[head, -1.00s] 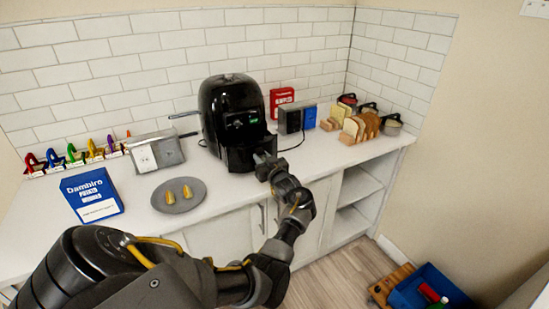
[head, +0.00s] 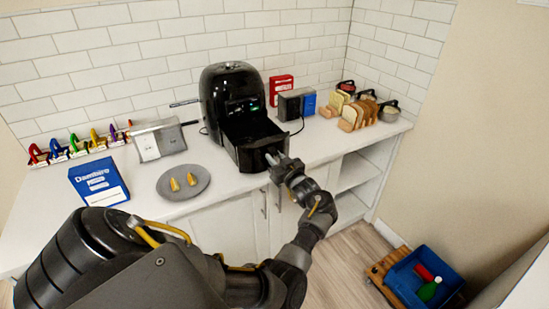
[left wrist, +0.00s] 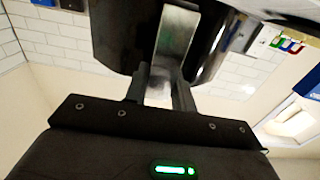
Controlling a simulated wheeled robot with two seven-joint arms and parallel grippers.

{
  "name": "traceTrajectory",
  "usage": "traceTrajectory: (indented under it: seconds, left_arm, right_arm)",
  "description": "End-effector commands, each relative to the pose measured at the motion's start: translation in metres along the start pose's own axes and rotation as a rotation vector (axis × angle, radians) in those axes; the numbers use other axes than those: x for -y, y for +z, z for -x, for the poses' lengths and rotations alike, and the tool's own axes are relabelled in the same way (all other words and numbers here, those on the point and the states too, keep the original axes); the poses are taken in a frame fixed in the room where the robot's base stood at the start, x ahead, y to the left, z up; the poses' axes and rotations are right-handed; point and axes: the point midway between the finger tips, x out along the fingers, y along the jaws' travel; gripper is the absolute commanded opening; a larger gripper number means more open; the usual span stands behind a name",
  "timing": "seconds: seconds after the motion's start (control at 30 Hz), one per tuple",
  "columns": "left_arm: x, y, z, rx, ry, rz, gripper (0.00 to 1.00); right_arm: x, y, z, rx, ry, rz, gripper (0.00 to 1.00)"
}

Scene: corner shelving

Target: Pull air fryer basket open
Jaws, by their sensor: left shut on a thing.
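The black air fryer (head: 228,88) stands on the white counter against the tiled wall. Its basket (head: 252,138) is slid out toward me, and its open top shows a dark, empty-looking inside. My left gripper (head: 273,163) is at the front of the basket, shut on the basket handle. In the left wrist view the gripper's fingers (left wrist: 157,92) close on the metallic-looking handle (left wrist: 174,42), with the dark basket front around it. The handle is mostly hidden by the gripper in the head view. My right gripper is not in view.
Left of the fryer are a grey plate (head: 168,190) with two yellow pieces, a blue box (head: 98,183) and a silver toaster-like box (head: 160,140). Bread slices in a rack (head: 358,112) stand at right. A blue crate (head: 447,290) sits on the floor.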

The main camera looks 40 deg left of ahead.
Motion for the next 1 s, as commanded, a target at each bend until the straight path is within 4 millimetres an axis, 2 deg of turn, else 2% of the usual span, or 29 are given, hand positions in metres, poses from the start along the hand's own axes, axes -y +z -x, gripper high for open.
traceTrajectory:
  seconds: [0.03,0.07,0.23,0.57,1.0]
  left_arm:
    - [0.0,0.0,0.0,0.001,0.001,0.001,0.0]
    - [0.0,0.0,0.0,0.001,0.001,0.001,0.27]
    - [0.001,0.0,-0.001,0.001,0.0,0.001,0.47]
    - [0.001,0.0,0.002,0.001,0.0,0.0,0.47]
    - [-0.004,0.0,0.055,0.002,-0.009,0.0,0.47]
  right_arm:
    - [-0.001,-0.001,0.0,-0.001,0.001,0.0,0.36]
    - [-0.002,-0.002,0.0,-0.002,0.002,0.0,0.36]
    - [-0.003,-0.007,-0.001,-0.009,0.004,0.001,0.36]
    - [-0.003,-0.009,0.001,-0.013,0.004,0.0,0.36]
    - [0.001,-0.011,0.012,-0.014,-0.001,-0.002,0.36]
